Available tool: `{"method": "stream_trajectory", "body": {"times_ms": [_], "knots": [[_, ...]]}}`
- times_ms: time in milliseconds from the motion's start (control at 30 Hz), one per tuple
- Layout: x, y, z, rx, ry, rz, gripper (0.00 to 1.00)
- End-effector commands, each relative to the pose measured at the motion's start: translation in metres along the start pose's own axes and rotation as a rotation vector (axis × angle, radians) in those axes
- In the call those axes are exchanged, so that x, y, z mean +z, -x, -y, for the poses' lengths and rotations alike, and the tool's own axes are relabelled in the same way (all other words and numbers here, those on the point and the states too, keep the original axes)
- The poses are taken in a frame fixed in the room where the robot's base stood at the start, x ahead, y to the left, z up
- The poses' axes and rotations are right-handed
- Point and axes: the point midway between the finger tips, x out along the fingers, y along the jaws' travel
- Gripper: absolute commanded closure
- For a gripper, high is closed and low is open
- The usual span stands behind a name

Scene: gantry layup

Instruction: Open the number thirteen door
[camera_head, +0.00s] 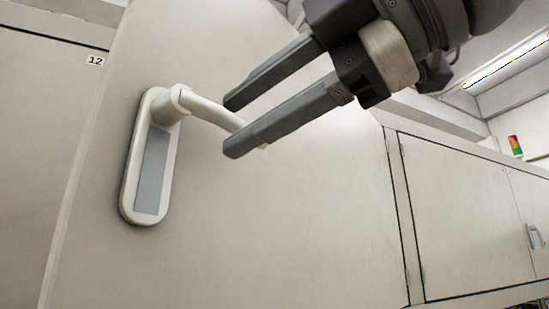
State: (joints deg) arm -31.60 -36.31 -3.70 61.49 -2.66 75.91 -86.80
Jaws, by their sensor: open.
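A pale door (290,225) fills the middle of the view. It carries a white lever handle (207,109) on a rounded backplate (152,175) with a grey inset. The lever points right and slopes slightly down. No number thirteen is readable; a small label "12" (95,60) shows at the upper left, beside this door's left edge. My gripper (230,127) reaches in from the upper right, open, its two grey fingers pointing left and down. The lever's outer part appears between the fingertips, its end partly hidden behind the lower finger. I cannot tell whether they touch.
Another pale panel (40,150) stands to the left. To the right are lower cabinet doors (465,215) with a small handle (534,236). A red, yellow and green signal light (515,146) and a bright ceiling lamp (507,62) are farther back. The door face below my gripper is clear.

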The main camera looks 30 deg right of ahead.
Motion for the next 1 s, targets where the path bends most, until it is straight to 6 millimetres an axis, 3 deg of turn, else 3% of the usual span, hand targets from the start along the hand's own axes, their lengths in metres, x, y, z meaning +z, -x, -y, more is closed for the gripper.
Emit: {"method": "stream_trajectory", "body": {"times_ms": [167,667,1000], "knots": [[0.0,0.01,-0.001,0.003,0.0,0.0,0.5],[0.0,0.117,-0.002,0.004,0.0,0.0,0.5],[0.0,0.155,-0.002,0.002,0.0,0.0,0.5]]}}
